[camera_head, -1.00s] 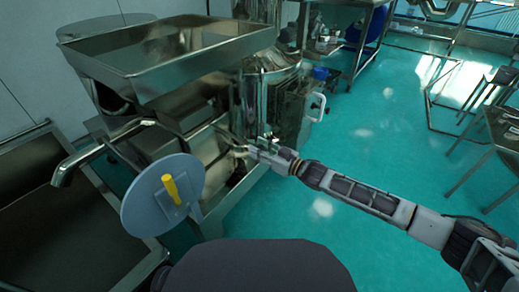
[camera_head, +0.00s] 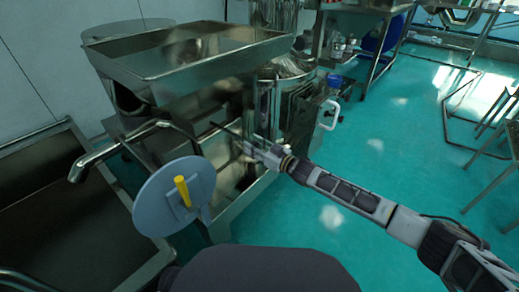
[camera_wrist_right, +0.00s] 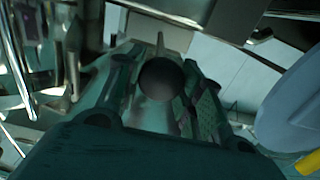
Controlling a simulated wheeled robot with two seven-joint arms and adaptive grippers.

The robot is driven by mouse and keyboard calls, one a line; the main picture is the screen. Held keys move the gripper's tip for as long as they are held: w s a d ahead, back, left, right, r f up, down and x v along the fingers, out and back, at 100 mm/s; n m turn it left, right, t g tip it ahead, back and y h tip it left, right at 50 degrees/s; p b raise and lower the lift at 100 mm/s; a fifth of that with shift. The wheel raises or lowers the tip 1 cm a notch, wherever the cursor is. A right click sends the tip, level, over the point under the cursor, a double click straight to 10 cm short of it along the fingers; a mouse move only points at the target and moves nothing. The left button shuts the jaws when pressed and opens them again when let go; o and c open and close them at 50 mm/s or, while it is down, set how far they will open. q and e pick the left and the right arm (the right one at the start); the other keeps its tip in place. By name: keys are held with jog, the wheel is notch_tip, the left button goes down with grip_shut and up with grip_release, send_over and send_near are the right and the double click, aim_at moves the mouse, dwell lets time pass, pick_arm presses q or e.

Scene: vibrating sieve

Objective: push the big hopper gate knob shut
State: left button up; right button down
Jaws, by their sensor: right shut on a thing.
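The big hopper (camera_head: 185,68) is a wide steel tray on top of the machine in the head view. My right gripper (camera_head: 246,150) is below and right of it, beside the machine's frame, at the end of a thin rod (camera_head: 222,130) under the hopper. In the right wrist view a dark round knob (camera_wrist_right: 161,78) sits between the fingers of my right gripper (camera_wrist_right: 163,92), which is shut on it. The fingers hide the knob in the head view, and the gate plate cannot be made out. My left gripper is not in view.
A grey disc (camera_head: 150,200) with a yellow handle (camera_head: 182,190) stands in front of the machine. A steel spout (camera_head: 105,155) hangs over a large bin (camera_head: 35,215) at left. A polished cylinder (camera_head: 285,70) stands behind my gripper.

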jog(key=shift+r, duration=0.15)
jog(key=c, duration=1.3)
grip_release()
jog(key=shift+w+a, duration=0.1)
jog(key=shift+c, duration=0.2)
jog(key=o, duration=0.4)
jog(key=shift+a, duration=0.15)
jog(key=shift+v, duration=6)
